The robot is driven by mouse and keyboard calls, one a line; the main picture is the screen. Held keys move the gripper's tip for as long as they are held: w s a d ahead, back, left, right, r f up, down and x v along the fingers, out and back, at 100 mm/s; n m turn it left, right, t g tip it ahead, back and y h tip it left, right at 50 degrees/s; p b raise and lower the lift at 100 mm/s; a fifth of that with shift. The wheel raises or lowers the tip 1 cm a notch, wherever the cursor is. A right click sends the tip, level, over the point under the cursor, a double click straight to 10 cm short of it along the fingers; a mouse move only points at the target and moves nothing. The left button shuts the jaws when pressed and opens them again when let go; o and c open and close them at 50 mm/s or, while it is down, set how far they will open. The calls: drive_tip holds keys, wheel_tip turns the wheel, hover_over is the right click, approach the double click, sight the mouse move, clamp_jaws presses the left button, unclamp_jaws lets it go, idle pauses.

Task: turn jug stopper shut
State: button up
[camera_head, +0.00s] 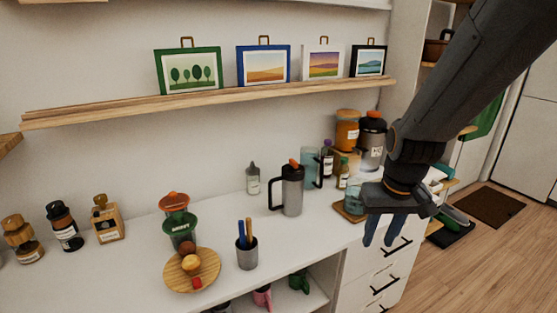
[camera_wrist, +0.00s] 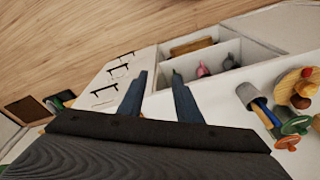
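A grey jug (camera_head: 292,192) with a black handle on its left stands upright on the white counter. Its orange stopper (camera_head: 294,163) sits on top; whether it is turned open or shut is too small to tell. My gripper (camera_head: 382,232) hangs in front of the counter's right part, to the right of the jug and apart from it. In the wrist view my gripper (camera_wrist: 159,77) has its two blue fingers spread with nothing between them. The jug cannot be made out in the wrist view.
A glass pitcher (camera_head: 309,168) and bottles stand close to the jug's right. A pen cup (camera_head: 247,253) and a round wooden board (camera_head: 208,268) with fruit are to its left. A shelf (camera_head: 220,99) with pictures runs above. Drawers (camera_head: 380,275) are below.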

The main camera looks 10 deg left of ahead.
drive_tip(key=w+a+r+n, duration=0.15)
drive_tip(key=w+a, duration=0.25)
drive_tip(key=w, duration=0.5)
drive_tip(key=w+a+r+n, duration=0.1)
drive_tip(key=w+a+r, duration=0.2)
drive_tip(key=w, duration=0.6)
drive_tip(key=n+t+y, duration=0.2)
drive_tip(key=n, duration=0.1)
approach(294, 161)
drive_tip(key=shift+p+x, duration=1.5)
drive_tip(key=shift+x, duration=2.75)
drive_tip(key=shift+w, duration=0.1)
clamp_jaws()
